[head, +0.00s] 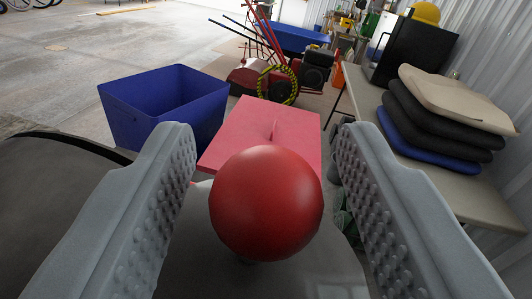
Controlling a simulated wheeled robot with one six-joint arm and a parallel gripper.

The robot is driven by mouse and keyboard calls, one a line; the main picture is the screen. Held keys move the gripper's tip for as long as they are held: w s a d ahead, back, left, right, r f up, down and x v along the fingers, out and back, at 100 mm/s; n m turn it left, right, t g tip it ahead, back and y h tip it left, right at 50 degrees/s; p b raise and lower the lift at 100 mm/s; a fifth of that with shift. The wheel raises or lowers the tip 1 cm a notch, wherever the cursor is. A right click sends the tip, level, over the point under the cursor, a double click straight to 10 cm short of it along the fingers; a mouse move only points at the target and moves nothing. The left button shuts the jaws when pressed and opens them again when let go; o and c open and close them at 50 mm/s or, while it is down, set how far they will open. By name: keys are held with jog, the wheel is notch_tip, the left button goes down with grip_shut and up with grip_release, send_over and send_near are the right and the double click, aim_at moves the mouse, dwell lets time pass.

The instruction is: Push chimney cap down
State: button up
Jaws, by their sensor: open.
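A glossy red ball (266,203) is centred between the two fingers of my gripper (263,165), near the camera. It sits above a grey, rounded surface (215,268) in the lower part of the head view. My gripper is open, with a gap visible on both sides of the ball. Nothing in view is clearly recognisable as a chimney cap; I cannot tell whether the red ball is part of it. The ball's underside and its support are mostly hidden.
A pink board (240,125) lies beyond the ball. A blue bin (122,117) stands at the left. At the right, a table (360,98) carries folded cloths or cushions (455,95). Red machinery with a yellow-black coil (278,85) stands behind. Open concrete floor (90,50) lies at the far left.

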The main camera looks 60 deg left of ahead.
aim_at(248, 290)
jog(key=shift+c, duration=0.5)
grip_shut()
jog(key=shift+f, duration=1.8)
jog(key=shift+o, duration=0.5)
grip_release()
jog(key=shift+s+d+r, duration=0.1)
jog(key=shift+s+d, duration=0.2)
jog(key=shift+d, duration=0.3)
jog(key=v, duration=1.6)
jog(key=shift+d, duration=0.1)
